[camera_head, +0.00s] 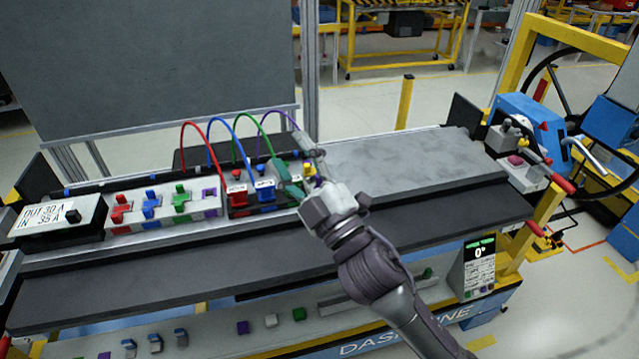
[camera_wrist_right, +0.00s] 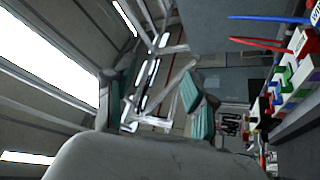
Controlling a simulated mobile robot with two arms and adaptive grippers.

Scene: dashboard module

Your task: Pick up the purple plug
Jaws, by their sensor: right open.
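The purple plug is hidden behind my right gripper in the head view. Its thin purple cable (camera_head: 277,112) arches up and runs down behind the gripper's upper finger. My right gripper (camera_head: 293,160) is open over the right end of the plug row, one finger with a teal pad in front. I cannot tell whether it touches the plug. In the right wrist view the two teal-padded fingers (camera_wrist_right: 158,95) stand apart with nothing seen between them. My left gripper is not in view.
A red plug (camera_head: 237,189) and a blue plug (camera_head: 265,186) with arched cables stand just left of the gripper. The grey bench top (camera_head: 400,163) to the right is clear.

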